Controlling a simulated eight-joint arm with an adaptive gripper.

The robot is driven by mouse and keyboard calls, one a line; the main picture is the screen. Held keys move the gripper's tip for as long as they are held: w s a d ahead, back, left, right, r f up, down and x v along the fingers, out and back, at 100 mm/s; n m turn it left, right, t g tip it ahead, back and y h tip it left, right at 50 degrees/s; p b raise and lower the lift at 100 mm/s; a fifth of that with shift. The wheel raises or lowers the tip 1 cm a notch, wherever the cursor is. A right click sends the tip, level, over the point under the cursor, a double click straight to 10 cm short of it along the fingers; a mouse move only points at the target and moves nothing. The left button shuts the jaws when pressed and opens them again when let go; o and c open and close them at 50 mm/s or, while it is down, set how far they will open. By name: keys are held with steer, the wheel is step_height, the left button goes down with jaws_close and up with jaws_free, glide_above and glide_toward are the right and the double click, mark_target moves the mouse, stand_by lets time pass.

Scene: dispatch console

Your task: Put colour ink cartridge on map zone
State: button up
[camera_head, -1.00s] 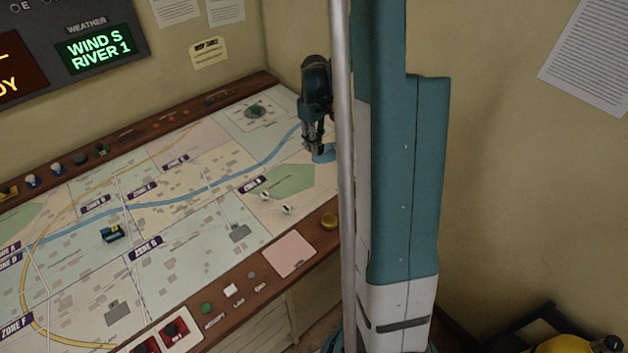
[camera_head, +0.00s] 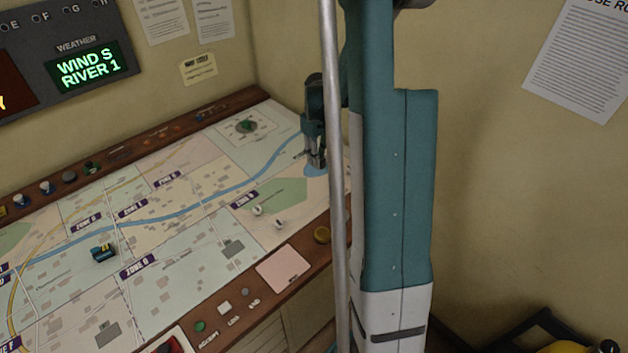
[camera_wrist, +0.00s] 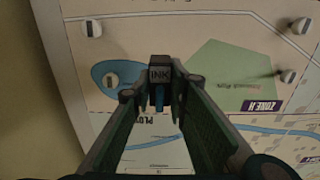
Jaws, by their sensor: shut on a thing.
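My gripper (camera_head: 316,166) hangs fingers-down over the far right part of the map table, by the small blue lake. In the wrist view, my gripper (camera_wrist: 160,92) is shut on a small dark ink cartridge (camera_wrist: 160,74) marked INK, held between the fingertips. A blue part shows just below it. I cannot tell whether it touches the map. The map (camera_head: 213,268) is divided into labelled zones. The Zone H label (camera_wrist: 259,106) and a green patch lie to the right of the cartridge in the wrist view. The cartridge cannot be made out in the head view.
Small white knobs (camera_head: 257,210) stand by the green patch. A teal and yellow object (camera_head: 103,252) sits on the map at left. The wall is close behind.

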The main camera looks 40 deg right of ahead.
glide_above(317, 180)
steer(key=shift+s+f, duration=0.1)
steer(key=shift+f, duration=2.2)
steer(key=shift+f, duration=0.1)
steer(key=shift+f, duration=1.8)
steer(key=shift+f+b, duration=0.15)
steer(key=shift+b, duration=0.15)
steer(key=o, duration=0.9)
steer(key=shift+r+p, duration=0.35)
steer(key=shift+r, duration=5.8)
